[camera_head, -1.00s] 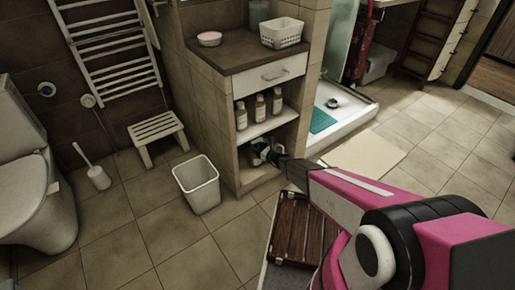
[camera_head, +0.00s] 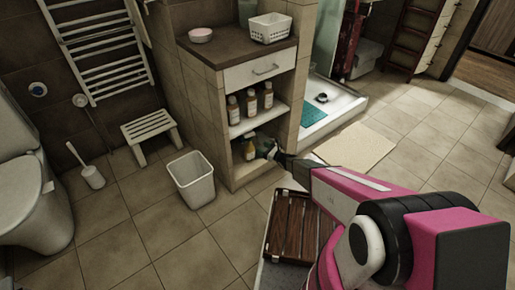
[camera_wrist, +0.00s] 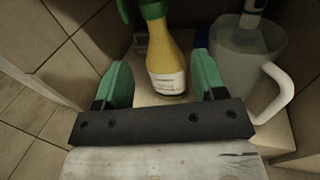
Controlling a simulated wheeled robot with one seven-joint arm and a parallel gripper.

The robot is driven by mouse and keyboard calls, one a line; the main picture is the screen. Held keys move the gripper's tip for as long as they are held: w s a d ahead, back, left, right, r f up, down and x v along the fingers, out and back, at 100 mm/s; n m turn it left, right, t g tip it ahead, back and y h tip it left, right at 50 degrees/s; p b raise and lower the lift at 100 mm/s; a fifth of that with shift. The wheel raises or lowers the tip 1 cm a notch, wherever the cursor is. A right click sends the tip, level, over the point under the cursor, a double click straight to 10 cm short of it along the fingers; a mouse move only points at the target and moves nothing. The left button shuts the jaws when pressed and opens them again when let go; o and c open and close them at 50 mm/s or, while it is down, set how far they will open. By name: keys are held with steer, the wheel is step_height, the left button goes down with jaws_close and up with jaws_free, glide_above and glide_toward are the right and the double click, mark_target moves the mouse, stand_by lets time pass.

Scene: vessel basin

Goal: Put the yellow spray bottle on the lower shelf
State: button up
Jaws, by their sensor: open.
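The yellow spray bottle (camera_head: 249,151) stands on the lower shelf (camera_head: 243,177) of the cabinet, below the shelf with the brown bottles. In the wrist view the bottle (camera_wrist: 167,62) has a white label and a green top cut off by the picture's edge. My gripper (camera_wrist: 163,78) is open, its green fingers on either side of the bottle's line, with gaps visible on both sides. In the head view my gripper (camera_head: 270,150) is at the lower compartment's opening, right of the bottle, small and partly merged with the dark interior.
A translucent jug (camera_wrist: 240,62) with a white handle stands close to the right finger. Several brown bottles (camera_head: 251,103) stand on the upper shelf. A white bin (camera_head: 191,178) stands on the floor left of the cabinet. A wooden slatted piece (camera_head: 292,225) lies below my arm.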

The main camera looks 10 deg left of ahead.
steer(key=s+d+r+n+g+h, duration=0.2)
steer(key=s+d+r+n+g, duration=0.2)
steer(key=s+d+r+n, duration=0.3)
steer(key=s+d+r+n+g+h, duration=0.2)
steer(key=s+d+r+n+g, duration=0.25)
steer(key=r, duration=0.45)
steer(key=s+d+r+n+h, duration=0.3)
steer(key=s+d+r+h, duration=0.1)
steer(key=d, duration=0.4)
steer(key=s+d+r+n+h, duration=0.4)
steer(key=s+d+r, duration=0.1)
steer(key=d, duration=0.4)
steer(key=s+d+r+n+h, duration=0.4)
steer(key=d+r, duration=0.2)
steer(key=d, duration=0.3)
steer(key=shift+s+t, duration=0.2)
steer(key=shift+t, duration=0.25)
steer(key=shift+n, duration=0.25)
